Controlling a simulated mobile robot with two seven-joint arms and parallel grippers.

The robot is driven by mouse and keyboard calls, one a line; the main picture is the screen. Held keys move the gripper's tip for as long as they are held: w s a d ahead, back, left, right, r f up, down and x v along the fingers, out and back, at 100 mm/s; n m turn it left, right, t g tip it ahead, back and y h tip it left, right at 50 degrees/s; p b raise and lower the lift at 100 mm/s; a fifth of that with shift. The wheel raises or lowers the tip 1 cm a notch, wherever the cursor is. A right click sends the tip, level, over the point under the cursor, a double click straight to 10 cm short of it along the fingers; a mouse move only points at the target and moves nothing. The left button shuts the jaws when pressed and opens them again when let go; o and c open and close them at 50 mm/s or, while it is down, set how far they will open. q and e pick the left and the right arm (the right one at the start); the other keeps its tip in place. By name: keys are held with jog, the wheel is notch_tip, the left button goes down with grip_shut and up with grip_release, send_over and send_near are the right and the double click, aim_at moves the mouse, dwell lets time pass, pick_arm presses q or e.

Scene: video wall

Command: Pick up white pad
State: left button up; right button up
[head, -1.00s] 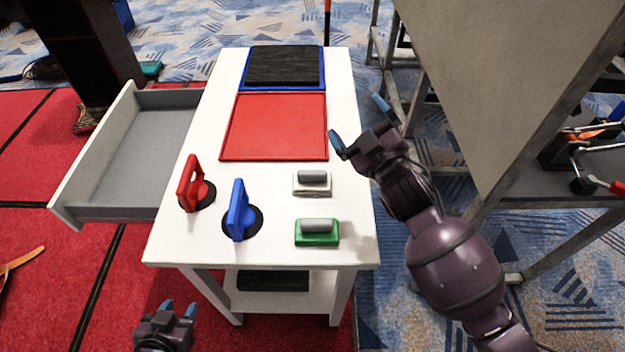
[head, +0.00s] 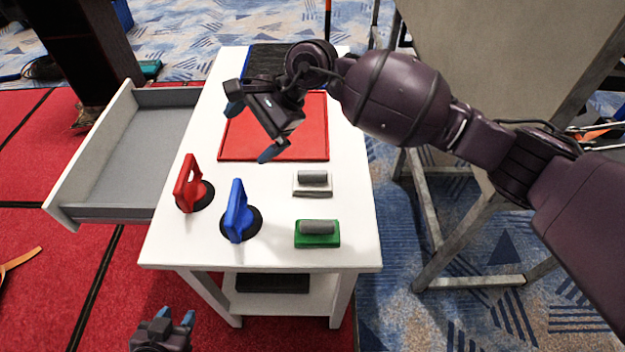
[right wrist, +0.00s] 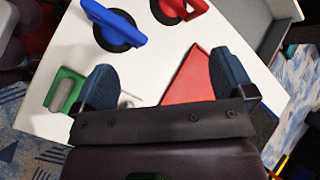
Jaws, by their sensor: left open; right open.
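The white pad (head: 312,190) with a grey handle lies on the white table, right of centre, between the red tray and the green pad (head: 317,240). In the right wrist view the white pad (right wrist: 129,100) is mostly hidden behind a finger and the gripper body. My right gripper (head: 250,130) is open and empty above the red tray, left of and beyond the white pad. Its two blue fingertips are spread apart. My left gripper (head: 176,318) is open and empty, low in front of the table over the red carpet.
A red suction cup (head: 188,184) and a blue suction cup (head: 238,212) stand left of the pads. The red tray (head: 290,152) and a black pad (head: 262,60) lie further back. An open drawer (head: 90,165) juts out left. A grey panel (head: 480,60) stands right.

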jog(key=w+d+f+n+h, duration=0.1)
jog(key=d+f+n+h, duration=0.1)
jog(key=d, duration=0.1)
jog(key=w+d+f+n+t+h, duration=0.1)
jog(key=d+f+n+h, duration=0.1)
jog(key=d+h, duration=0.1)
jog(key=w+d+f+n+h, duration=0.1)
jog(key=d+n+h, duration=0.1)
jog(key=d, duration=0.1)
jog(key=shift+w+d+f+n+h, duration=0.15)
jog(key=shift+d+f+n+h, duration=0.15)
jog(key=shift+f+n, duration=0.1)
jog(key=shift+d+f+n+h, duration=0.1)
jog(key=shift+d+n+h, duration=0.3)
jog(key=shift+d+n, duration=0.2)
send_over(313, 172)
notch_tip(313, 172, down, 4)
jog(key=shift+f+b, duration=0.15)
jog(key=shift+b, duration=0.15)
jog(key=shift+f, duration=1.1)
notch_tip(313, 172, down, 4)
jog(key=shift+f+b, duration=0.1)
jog(key=shift+b, duration=0.3)
pick_arm(q)
jog(key=shift+w+d+f, duration=0.1)
jog(key=shift+f, duration=0.35)
jog(key=shift+d, duration=0.1)
pick_arm(e)
jog(key=c, duration=0.6)
